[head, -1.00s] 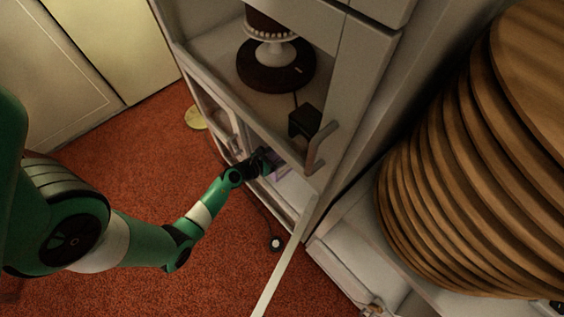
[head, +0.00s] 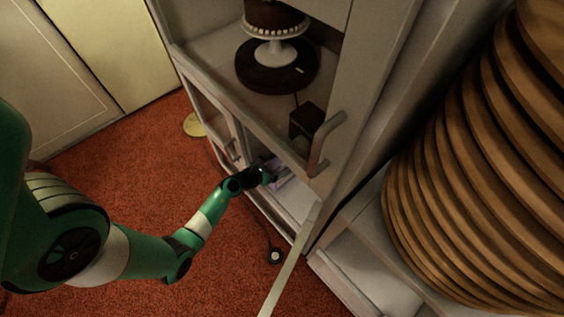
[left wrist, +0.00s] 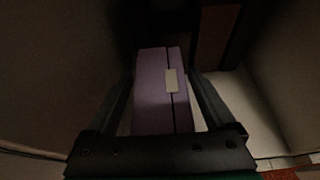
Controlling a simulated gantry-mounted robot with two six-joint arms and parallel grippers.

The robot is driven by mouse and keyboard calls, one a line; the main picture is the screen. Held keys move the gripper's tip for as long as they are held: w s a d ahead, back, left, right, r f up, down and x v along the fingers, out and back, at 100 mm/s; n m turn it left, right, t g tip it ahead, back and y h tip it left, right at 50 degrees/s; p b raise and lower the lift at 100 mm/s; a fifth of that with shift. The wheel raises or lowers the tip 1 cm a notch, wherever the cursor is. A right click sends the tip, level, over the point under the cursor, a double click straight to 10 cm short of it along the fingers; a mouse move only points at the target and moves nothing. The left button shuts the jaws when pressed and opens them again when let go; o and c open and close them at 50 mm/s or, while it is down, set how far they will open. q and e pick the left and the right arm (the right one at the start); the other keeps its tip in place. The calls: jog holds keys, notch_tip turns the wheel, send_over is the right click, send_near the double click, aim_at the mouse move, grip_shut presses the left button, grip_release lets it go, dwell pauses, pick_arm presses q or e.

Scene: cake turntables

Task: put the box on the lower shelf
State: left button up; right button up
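The purple box (left wrist: 155,95), with a dark seam and a pale label, lies ahead of my left gripper (left wrist: 163,75) in the left wrist view. My left gripper's fingers are spread on both sides of it, with pale gaps beside the box near the palm. Contact at the fingertips is unclear. In the head view the box (head: 277,170) shows partly inside the lower compartment, at the end of my left gripper (head: 268,175). The pale lower shelf (head: 297,202) shows to its right. My right gripper is not in view.
An open door (head: 292,260) stands out from the lower compartment. A handle (head: 322,145) juts out above the opening. A cake stand on a dark turntable (head: 277,68) and a small black box (head: 306,120) occupy the upper shelf. Stacked wooden discs (head: 470,170) stand at right.

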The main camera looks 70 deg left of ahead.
pick_arm(q)
jog(key=shift+o, duration=0.3)
jog(key=shift+r, duration=0.15)
jog(key=shift+s+r+p, duration=0.15)
jog(key=shift+r+p, duration=0.1)
jog(key=shift+p, duration=0.05)
jog(key=p+v, duration=0.4)
jog(key=v, duration=0.7)
jog(key=shift+s+d, duration=0.2)
jog(key=shift+s, duration=0.05)
